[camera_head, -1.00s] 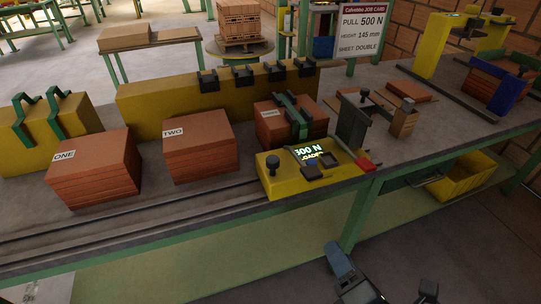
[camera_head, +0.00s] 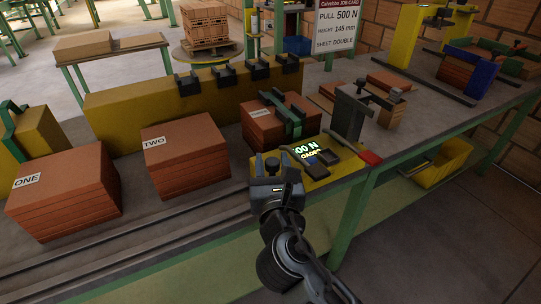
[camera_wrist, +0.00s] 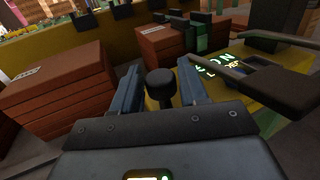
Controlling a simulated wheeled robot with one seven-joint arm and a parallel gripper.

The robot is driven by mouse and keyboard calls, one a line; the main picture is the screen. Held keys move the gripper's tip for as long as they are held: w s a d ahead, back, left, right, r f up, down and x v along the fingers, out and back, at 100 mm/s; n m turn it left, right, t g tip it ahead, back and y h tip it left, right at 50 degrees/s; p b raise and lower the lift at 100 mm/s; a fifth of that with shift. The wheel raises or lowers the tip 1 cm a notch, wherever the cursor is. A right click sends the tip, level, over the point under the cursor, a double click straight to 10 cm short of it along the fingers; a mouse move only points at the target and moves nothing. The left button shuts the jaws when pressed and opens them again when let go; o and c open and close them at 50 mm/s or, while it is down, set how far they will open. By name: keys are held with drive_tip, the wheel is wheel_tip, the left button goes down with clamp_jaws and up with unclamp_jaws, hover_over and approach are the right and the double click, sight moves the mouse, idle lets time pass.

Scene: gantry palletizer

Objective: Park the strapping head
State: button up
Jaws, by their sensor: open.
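The strapping head (camera_head: 345,165) is a yellow unit on the bench's front edge, with a lit display reading 500 N, dark levers on top and a red end at right. A black round knob (camera_wrist: 160,84) stands at its left end. My gripper (camera_wrist: 160,76) is open, with one finger on each side of the knob; I cannot tell whether either touches it. In the head view my gripper (camera_head: 272,163) is at the unit's left end and partly hides it. The display also shows in the wrist view (camera_wrist: 218,66).
Behind the unit is a brown stack (camera_head: 262,124) with green straps. Stacks labelled TWO (camera_head: 185,160) and ONE (camera_head: 65,195) stand to its left. A long yellow block (camera_head: 130,105) with black brackets runs behind. A dark upright fixture (camera_head: 347,118) stands to the right.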

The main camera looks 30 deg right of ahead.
drive_tip(key=shift+x, duration=1.1)
clamp_jaws()
